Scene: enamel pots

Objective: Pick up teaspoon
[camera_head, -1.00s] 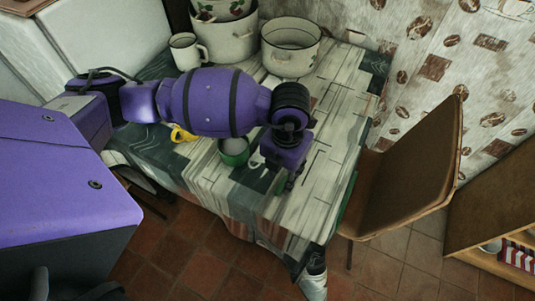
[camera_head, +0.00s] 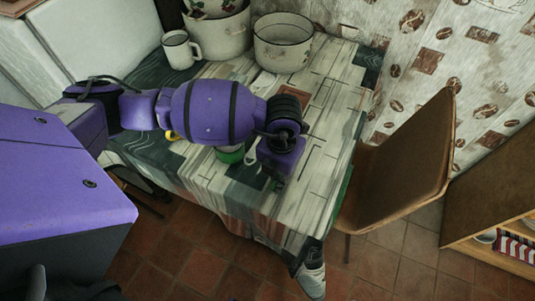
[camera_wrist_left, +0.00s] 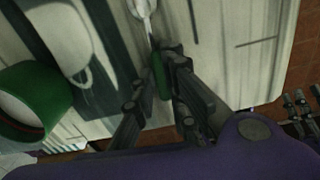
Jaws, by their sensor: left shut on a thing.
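The teaspoon (camera_wrist_left: 152,37) shows in the left wrist view, with a pale bowl near the top edge, a thin neck and a green handle. My left gripper (camera_wrist_left: 162,70) is shut on the green handle. How far the spoon is from the tablecloth is hard to tell. In the head view my left gripper (camera_head: 277,184) is over the front part of the table, right of a green mug (camera_head: 231,156). The spoon cannot be made out there, and my arm hides part of the table.
The table (camera_head: 320,150) has a patterned cloth. A white enamel mug (camera_head: 180,52) and enamel pots (camera_head: 283,42) stand at its back. A yellow object (camera_head: 172,135) is mostly behind my arm. A brown chair (camera_head: 405,165) stands on the right. The table's right side is clear.

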